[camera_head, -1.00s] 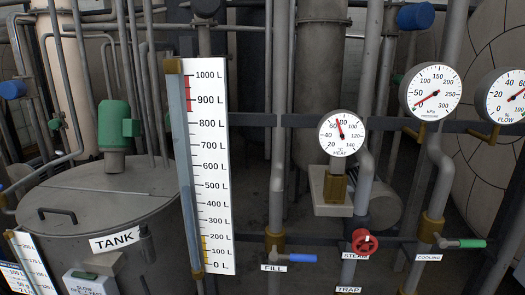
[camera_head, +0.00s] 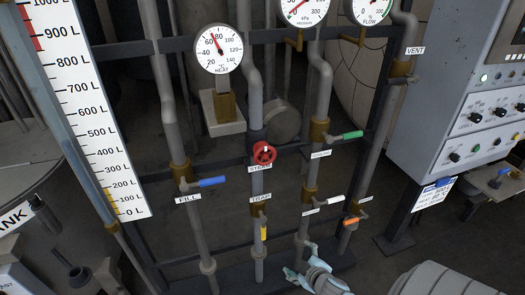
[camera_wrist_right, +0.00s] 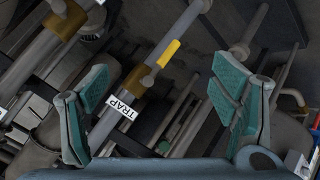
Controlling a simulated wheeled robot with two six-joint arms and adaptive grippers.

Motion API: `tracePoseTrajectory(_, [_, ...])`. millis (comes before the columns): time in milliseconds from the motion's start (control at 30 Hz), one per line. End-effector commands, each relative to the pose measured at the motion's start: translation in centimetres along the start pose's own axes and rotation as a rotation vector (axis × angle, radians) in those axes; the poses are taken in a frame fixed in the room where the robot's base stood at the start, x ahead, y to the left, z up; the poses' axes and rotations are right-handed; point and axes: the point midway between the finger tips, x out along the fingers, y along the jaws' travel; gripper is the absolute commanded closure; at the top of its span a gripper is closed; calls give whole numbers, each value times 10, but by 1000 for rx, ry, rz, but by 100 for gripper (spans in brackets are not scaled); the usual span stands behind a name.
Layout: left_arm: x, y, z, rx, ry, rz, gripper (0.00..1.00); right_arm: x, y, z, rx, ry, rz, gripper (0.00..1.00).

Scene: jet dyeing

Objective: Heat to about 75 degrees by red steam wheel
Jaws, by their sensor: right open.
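The red steam wheel (camera_head: 264,153) sits on a pipe in the middle of the head view, above the TRAP label (camera_head: 260,197). The round HEAT gauge (camera_head: 218,48) is up and left of it; its red needle points between 60 and 80. My right gripper (camera_head: 303,265) is low in the head view, below and right of the wheel and apart from it. In the right wrist view, its teal fingers (camera_wrist_right: 160,105) are spread wide and empty. The trap pipe and its yellow handle (camera_wrist_right: 168,53) show beyond them. My left gripper is not in view.
Nearby valve handles are blue (camera_head: 212,182), green (camera_head: 352,135), white (camera_head: 334,199) and orange (camera_head: 351,221). Upright pipes and a dark crossbar surround the wheel. A litre scale (camera_head: 85,120) stands at left and a control cabinet (camera_head: 455,100) at right.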

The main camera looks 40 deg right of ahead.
Motion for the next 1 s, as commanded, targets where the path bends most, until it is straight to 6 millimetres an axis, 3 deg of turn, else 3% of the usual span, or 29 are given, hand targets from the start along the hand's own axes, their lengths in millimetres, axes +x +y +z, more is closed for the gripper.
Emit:
tracePoseTrajectory(33, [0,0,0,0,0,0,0,-16,39,-62,-33,127,86,20])
tracePoseTrajectory(100, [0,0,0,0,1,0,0,-52,83,-136,-45,284,206,20])
tracePoseTrajectory(200, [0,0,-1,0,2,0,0,-106,123,-204,-7,445,334,20])
tracePoseTrajectory(233, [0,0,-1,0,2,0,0,-118,131,-215,13,476,362,20])
tracePoseTrajectory(300, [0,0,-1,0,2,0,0,-136,145,-228,68,513,412,20])
tracePoseTrajectory(467, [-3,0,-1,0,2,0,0,-120,154,-232,111,503,413,20])
tracePoseTrajectory(800, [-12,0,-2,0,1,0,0,-45,192,-273,113,500,410,20])
tracePoseTrajectory(1000, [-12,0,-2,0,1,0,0,-21,203,-285,111,501,408,20])
